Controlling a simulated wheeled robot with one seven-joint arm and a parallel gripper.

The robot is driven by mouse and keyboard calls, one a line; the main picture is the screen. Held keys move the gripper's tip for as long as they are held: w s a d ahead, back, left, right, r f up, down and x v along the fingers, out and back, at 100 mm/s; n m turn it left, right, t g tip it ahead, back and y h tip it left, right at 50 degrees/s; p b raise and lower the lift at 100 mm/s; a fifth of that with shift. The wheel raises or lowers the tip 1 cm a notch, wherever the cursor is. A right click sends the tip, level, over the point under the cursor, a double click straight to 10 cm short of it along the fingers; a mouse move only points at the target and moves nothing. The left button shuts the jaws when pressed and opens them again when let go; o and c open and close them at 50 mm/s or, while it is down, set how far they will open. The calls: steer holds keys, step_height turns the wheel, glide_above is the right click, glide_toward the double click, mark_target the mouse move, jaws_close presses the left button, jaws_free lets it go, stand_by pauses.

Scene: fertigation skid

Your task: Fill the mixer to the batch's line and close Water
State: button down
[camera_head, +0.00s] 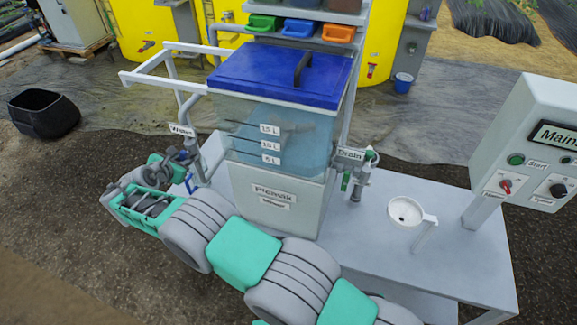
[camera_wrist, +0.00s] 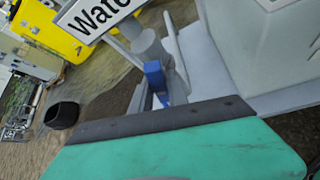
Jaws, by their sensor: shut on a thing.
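The mixer (camera_head: 275,130) is a clear-walled tank with a blue lid, on a grey base. Its front has lines labelled 15 L, 10 L and 5 L. Bluish liquid shows behind them; its surface seems near the 15 L line, but I cannot tell exactly. The Water label (camera_head: 181,130) is at the tank's left, and it is large in the wrist view (camera_wrist: 98,14). Below it is the Water valve's blue handle (camera_wrist: 155,78). My gripper (camera_head: 183,162) is at this valve, shut on the handle; the fingertips are largely hidden.
The Drain valve (camera_head: 359,178), with a green handle, is right of the tank. A white cup-shaped holder (camera_head: 406,212) stands on the bench (camera_head: 450,255). A control box (camera_head: 530,140) is at right. Colored bins (camera_head: 300,28) sit behind the tank. A black tub (camera_head: 44,114) stands left.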

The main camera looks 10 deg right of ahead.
stand_by(0.6)
steer(key=shift+d+m+y+b, duration=0.1)
steer(key=shift+m+y+b, duration=0.2)
steer(key=shift+b, duration=0.05)
steer(key=f+m+t+y+b, duration=0.1)
steer(key=t+b, duration=0.1)
steer(key=b, duration=0.1)
steer(key=shift+m+y+b, duration=0.3)
steer(key=shift+m+b, duration=0.1)
steer(key=m+t+y+b, duration=0.1)
steer(key=b, duration=0.3)
steer(key=shift+m, duration=0.4)
steer(key=shift+m+t+y+b, duration=0.3)
steer(key=shift+t+b, duration=0.1)
steer(key=shift+b, duration=0.45)
steer(key=shift+r+b, duration=0.25)
steer(key=shift+b, duration=0.05)
steer(key=shift+r+m, duration=0.3)
stand_by(2.0)
